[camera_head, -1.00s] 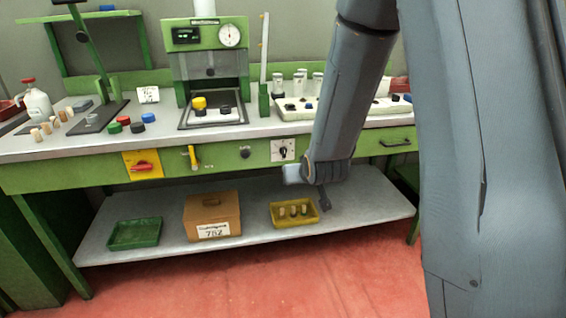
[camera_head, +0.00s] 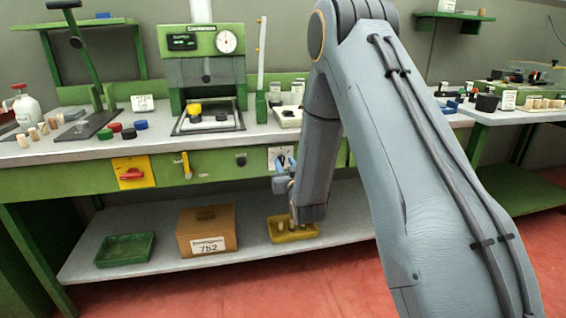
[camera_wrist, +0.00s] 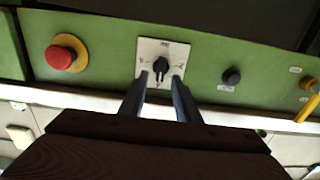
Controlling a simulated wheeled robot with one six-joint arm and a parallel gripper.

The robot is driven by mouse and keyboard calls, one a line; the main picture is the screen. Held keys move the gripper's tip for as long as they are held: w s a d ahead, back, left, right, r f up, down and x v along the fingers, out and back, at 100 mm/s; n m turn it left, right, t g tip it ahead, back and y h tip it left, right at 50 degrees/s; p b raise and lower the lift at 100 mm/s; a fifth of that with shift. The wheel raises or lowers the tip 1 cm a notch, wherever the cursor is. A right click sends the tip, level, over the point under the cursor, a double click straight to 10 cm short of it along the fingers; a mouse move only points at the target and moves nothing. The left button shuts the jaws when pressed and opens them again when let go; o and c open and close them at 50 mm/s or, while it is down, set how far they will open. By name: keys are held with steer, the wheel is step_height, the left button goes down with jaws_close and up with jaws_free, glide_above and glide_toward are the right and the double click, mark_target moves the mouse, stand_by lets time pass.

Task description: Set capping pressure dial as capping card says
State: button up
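The pressure dial is a black knob (camera_wrist: 161,65) on a square white plate (camera_wrist: 151,48) set in the green bench front. In the head view the plate (camera_head: 274,154) is partly hidden by my gripper (camera_head: 284,168). In the wrist view my gripper (camera_wrist: 160,80) is open, with one dark finger on each side below the knob. Gaps show between the fingers and the knob; I cannot tell how far in front of it the tips are. The dial marks are too small to read. A small white card (camera_head: 143,103) stands on the bench; its writing is unreadable.
A red button (camera_wrist: 66,52) and a black knob (camera_wrist: 231,77) flank the dial in the wrist view. A yellow lever (camera_head: 186,165) and a red switch (camera_head: 132,173) are further left on the bench front. Below, the shelf holds a yellow tray (camera_head: 302,237), a box (camera_head: 205,218) and a green tray (camera_head: 124,250).

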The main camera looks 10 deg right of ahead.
mark_target(282, 160)
steer(key=shift+w, duration=1.25)
steer(key=c, duration=0.7)
steer(key=shift+c, duration=0.2)
